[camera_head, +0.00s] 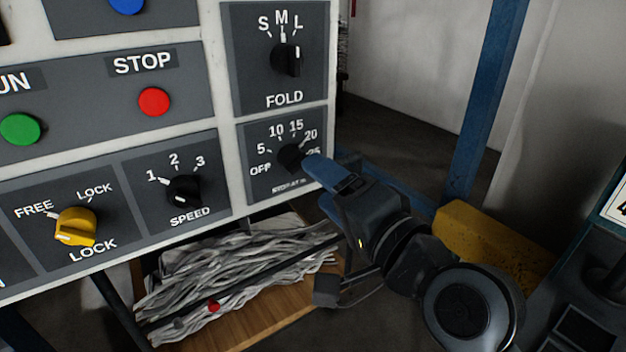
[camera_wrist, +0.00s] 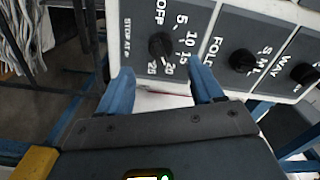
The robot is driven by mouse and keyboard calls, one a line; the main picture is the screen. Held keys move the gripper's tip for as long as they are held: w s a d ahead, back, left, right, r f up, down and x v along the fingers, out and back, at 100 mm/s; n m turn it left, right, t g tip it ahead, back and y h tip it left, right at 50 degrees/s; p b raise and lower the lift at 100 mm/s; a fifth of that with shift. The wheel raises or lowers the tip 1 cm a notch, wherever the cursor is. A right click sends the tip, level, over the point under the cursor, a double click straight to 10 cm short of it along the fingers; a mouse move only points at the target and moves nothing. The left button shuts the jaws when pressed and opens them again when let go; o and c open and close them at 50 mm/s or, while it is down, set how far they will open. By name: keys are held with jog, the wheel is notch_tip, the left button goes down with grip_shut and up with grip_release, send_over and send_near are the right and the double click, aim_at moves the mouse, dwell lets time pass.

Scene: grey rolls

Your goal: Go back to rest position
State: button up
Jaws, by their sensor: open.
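My gripper (camera_head: 316,184) is in front of the lower right of the control panel in the head view. Its blue fingers point at the black STOP AT # knob (camera_head: 290,158), and one finger looks close to it. In the wrist view my gripper (camera_wrist: 158,82) has its two blue fingers spread apart with nothing between them. There the STOP AT # knob (camera_wrist: 161,46) sits beyond the fingertips, apart from them. Whether any finger touches the panel cannot be told.
The panel also bears the FOLD knob (camera_head: 286,58), the SPEED knob (camera_head: 183,190), a yellow LOCK knob (camera_head: 76,227) and a red STOP button (camera_head: 154,102). Grey strips (camera_head: 235,275) lie below it. A blue post (camera_head: 487,100) and yellow block (camera_head: 490,240) stand right.

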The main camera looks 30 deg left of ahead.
jog(key=shift+s+d, duration=0.2)
jog(key=shift+d, duration=0.25)
jog(key=shift+f, duration=0.1)
jog(key=s+d+f+m+t+h, duration=0.2)
jog(key=s+d+f+t+h, duration=0.2)
jog(key=d+f, duration=0.7)
jog(key=s+d+f+m+t+h, duration=0.25)
jog(key=s+d+f+h, duration=0.2)
jog(key=d+f, duration=0.6)
jog(key=s+d+n+t+h, duration=0.2)
jog(key=s+d+h, duration=0.4)
jog(key=s+d, duration=0.8)
jog(key=s+d+r+n+h, duration=0.2)
jog(key=s+d+r, duration=0.3)
jog(key=s, duration=0.5)
jog(key=shift+s+d+r+n, duration=0.2)
jog(key=shift+s+r+n, duration=0.2)
jog(key=shift+r+n, duration=0.15)
jog(key=shift+g, duration=0.25)
jog(key=shift+c, duration=0.3)
